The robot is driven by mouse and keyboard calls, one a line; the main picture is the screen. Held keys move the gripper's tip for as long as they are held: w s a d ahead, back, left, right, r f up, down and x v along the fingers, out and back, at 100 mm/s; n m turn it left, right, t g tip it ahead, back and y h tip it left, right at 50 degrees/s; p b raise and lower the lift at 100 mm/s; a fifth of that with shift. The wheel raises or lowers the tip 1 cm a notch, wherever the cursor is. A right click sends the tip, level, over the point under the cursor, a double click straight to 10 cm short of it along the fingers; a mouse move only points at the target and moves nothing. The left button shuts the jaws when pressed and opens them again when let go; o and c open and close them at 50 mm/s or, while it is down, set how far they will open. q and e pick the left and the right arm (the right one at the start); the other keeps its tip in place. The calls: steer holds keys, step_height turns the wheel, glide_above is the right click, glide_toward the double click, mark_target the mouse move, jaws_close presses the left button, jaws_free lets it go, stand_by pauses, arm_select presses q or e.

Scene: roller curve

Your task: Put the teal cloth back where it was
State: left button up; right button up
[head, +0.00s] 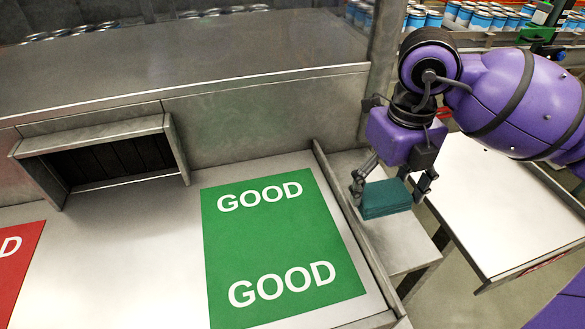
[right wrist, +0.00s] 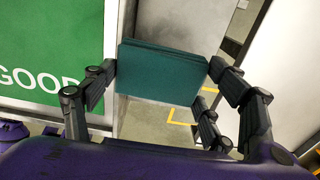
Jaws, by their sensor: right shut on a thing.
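The teal cloth (head: 386,198) is a folded, flat-sided block. My right gripper (head: 392,190) is shut on it, with a finger at each side. In the head view the cloth is over or on a narrow grey side shelf (head: 400,250), right of the raised edge beside the green mat. The right wrist view shows the cloth (right wrist: 160,72) between the fingers, with the shelf and floor behind it. I cannot tell whether the cloth touches the shelf. My left gripper is not in view.
A green mat (head: 275,245) marked GOOD lies on the grey table, with a red mat (head: 15,265) at far left. A metal chute (head: 105,160) stands at the back. A raised edge (head: 350,225) borders the table. A white table (head: 500,215) stands right, across a gap. Blue-white cans (head: 480,18) stand behind.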

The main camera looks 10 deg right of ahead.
mark_target(393, 197)
steer(key=d+f, duration=0.3)
steer(key=f, duration=0.1)
steer(key=shift+w, duration=0.35)
steer(key=shift+f, duration=1.35)
steer(key=shift+f, duration=0.1)
steer(key=o, duration=0.8)
step_height(393, 197, up, 12)
steer(key=shift+r, duration=0.15)
